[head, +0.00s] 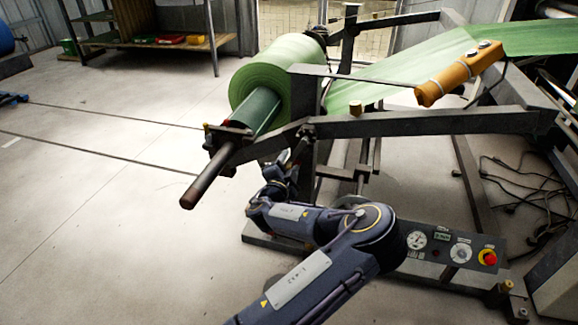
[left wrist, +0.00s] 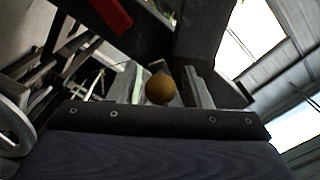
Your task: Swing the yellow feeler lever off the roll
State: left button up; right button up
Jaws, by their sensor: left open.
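The green roll (head: 275,75) sits on a dark core and shaft in the steel frame. My left gripper (head: 301,138) is raised beside the frame below the roll, small and partly lost against dark steel. In the left wrist view a dull yellow ball (left wrist: 160,88) shows ahead of my open left gripper (left wrist: 166,90), in line with the gap between its fingers; I cannot tell whether they touch it. My right gripper is out of view.
An orange control box (head: 460,73) is at the upper right by the green web (head: 400,72). A panel with gauges and a red button (head: 487,257) is low on the frame. Cables (head: 525,185) lie at right.

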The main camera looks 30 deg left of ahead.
pick_arm(q)
jog(key=shift+c, duration=0.4)
grip_shut()
